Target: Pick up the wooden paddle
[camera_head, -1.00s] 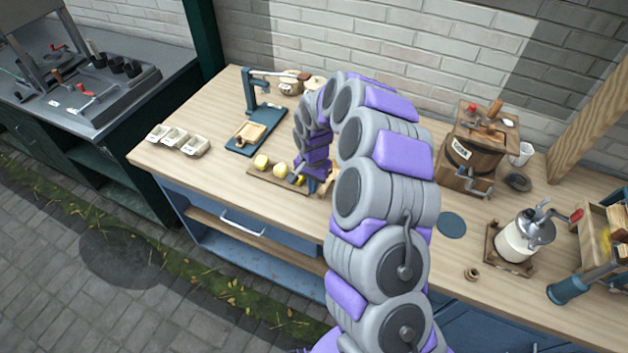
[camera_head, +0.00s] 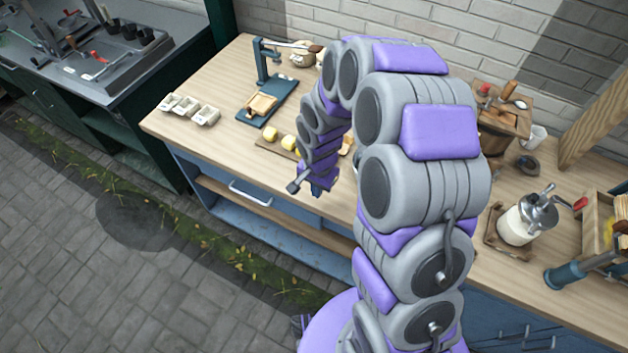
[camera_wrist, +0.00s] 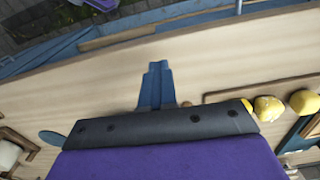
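I cannot clearly pick out the wooden paddle. A light wooden piece with a short handle (camera_head: 262,103) lies on the blue base of a press in the head view. Another bit of light wood (camera_head: 347,143) is mostly hidden behind my arm. My gripper (camera_head: 316,189) points down by the front edge of the workbench. In the wrist view its blue fingers (camera_wrist: 155,85) appear together over bare wood, with nothing seen between them. Yellow lumps (camera_wrist: 267,107) on a brown wooden board (camera_wrist: 260,87) lie to their right.
Small pale tubs (camera_head: 189,107) stand at the workbench's left. A wooden barrel churn (camera_head: 505,120), a white can with a crank (camera_head: 522,222) and a wooden crate (camera_head: 594,215) stand at the right. A brick wall (camera_head: 400,20) closes the back.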

